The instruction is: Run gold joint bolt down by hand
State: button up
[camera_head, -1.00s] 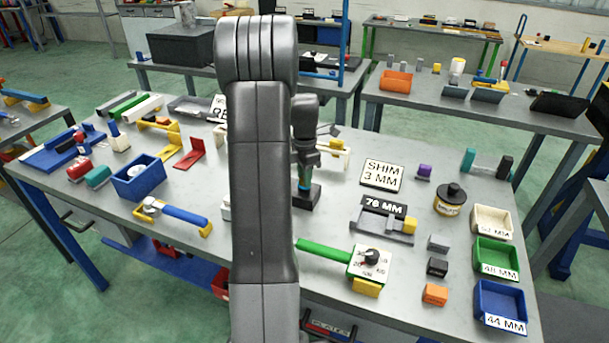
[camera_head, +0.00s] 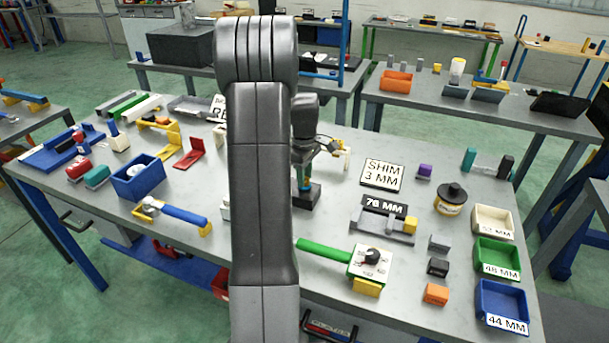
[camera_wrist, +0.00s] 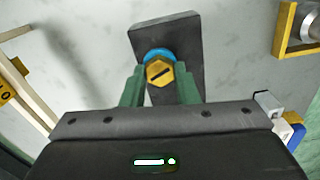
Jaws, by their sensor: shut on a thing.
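The gold joint bolt (camera_wrist: 159,71) shows in the wrist view as a gold hex head with a dark slot across it. A blue ring (camera_wrist: 158,54) shows just behind the head, on a dark grey block (camera_wrist: 150,36). My gripper (camera_wrist: 160,80) has its two green fingers on either side of the gold head, shut on it. In the head view my gripper (camera_head: 304,172) is over the dark block (camera_head: 306,196) on the bench, partly hidden behind my arm. The bolt's shank and the thread are hidden.
A yellow holder (camera_wrist: 297,35) with a round metal part stands at the wrist view's upper right. A cream frame (camera_wrist: 28,98) is at its left.

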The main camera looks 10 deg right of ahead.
jog(key=shift+o, duration=0.2)
jog(key=m, duration=0.4)
jog(key=shift+w+r+m, duration=0.15)
jog(key=shift+r+m, duration=0.1)
jog(key=shift+m, duration=0.05)
jog(key=m, duration=0.4)
jog(key=shift+m, duration=0.3)
jog(key=shift+c, duration=0.2)
jog(key=m, duration=0.4)
jog(key=shift+m, duration=0.3)
jog(key=m, duration=1.2)
jog(key=shift+m, duration=0.3)
jog(key=m, duration=0.3)
jog(key=shift+m, duration=2.4)
